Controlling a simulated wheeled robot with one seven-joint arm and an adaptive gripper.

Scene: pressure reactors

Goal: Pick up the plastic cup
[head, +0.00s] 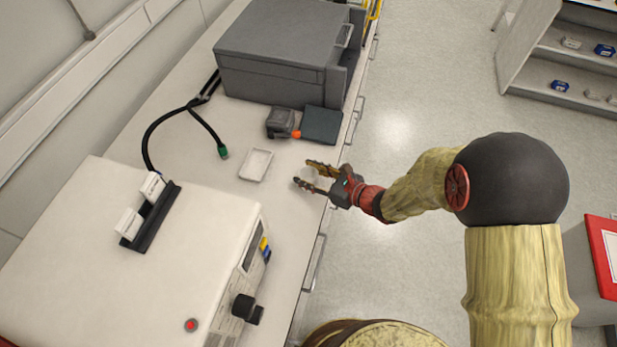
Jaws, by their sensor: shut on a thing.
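My gripper (308,174) reaches in from the right over the front edge of the white bench. Its two fingers point left and stand apart, closed around a pale, see-through plastic cup (319,181). The cup is faint against the white bench and partly hidden by the fingers. I cannot tell whether its base touches the bench.
A small white tray (257,164) lies left of my gripper. A dark grey device (281,122) and a flat dark plate (321,125) sit behind it. A large grey box (284,50) stands farther back, a white machine (200,230) front left. A black cable (167,118) lies on the bench.

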